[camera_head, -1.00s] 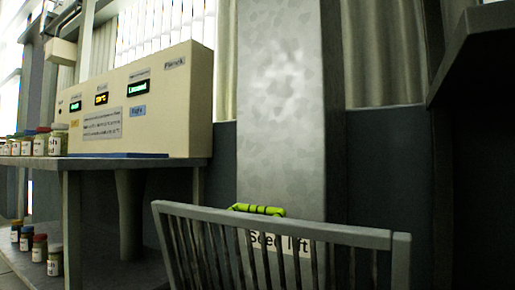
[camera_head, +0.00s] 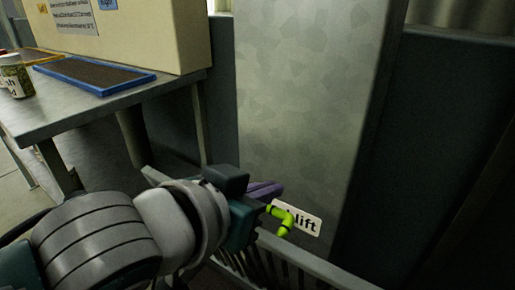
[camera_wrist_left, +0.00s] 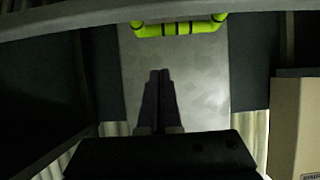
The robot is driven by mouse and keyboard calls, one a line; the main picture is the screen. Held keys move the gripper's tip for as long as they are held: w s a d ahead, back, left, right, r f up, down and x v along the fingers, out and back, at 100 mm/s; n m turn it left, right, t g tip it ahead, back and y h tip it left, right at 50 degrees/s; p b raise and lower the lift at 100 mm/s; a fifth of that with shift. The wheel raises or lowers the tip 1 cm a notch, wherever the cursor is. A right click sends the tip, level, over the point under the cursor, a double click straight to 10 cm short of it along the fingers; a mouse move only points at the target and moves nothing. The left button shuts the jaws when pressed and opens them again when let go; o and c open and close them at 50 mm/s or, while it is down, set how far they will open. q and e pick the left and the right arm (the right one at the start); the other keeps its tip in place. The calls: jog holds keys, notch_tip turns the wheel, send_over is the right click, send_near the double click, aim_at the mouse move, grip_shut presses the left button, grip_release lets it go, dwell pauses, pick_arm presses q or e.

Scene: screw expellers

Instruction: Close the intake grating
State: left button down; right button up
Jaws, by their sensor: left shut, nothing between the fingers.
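The grating (camera_head: 318,270) is a grey barred frame with a bright green handle (camera_head: 284,221) on its top rail. It stands tilted up at the bottom of the head view, in front of the metal seed lift column. My left gripper (camera_head: 272,188) is shut and empty, its purple fingers just beside the handle and partly hiding it. In the left wrist view, the shut fingers (camera_wrist_left: 160,76) point toward the green handle (camera_wrist_left: 180,27) with a gap in the picture. The grey rail (camera_wrist_left: 75,18) crosses the top there. My left arm hides much of the grating.
The galvanised column (camera_head: 310,90) with a white "lift" label (camera_head: 303,222) rises behind the grating. A grey bench (camera_head: 60,112) at the left holds a blue-rimmed tray (camera_head: 95,73), a jar (camera_head: 14,75) and the cream control panel (camera_head: 150,30).

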aim_at(277, 210)
pick_arm(q)
jog(key=b+x, duration=0.4)
jog(key=x, duration=0.3)
jog(key=shift+w+d+f, duration=0.2)
jog(key=shift+f, duration=0.15)
jog(key=shift+s+a+f, duration=0.25)
jog(key=shift+s+a, duration=0.2)
jog(key=shift+s, duration=0.1)
jog(key=shift+s+a+f, duration=0.25)
jog(key=shift+s+a, duration=0.15)
jog(key=shift+s, duration=0.15)
jog(key=shift+s+a+f, duration=0.15)
jog(key=shift+s+a, duration=0.05)
jog(key=shift+s, duration=0.15)
jog(key=shift+f, duration=0.1)
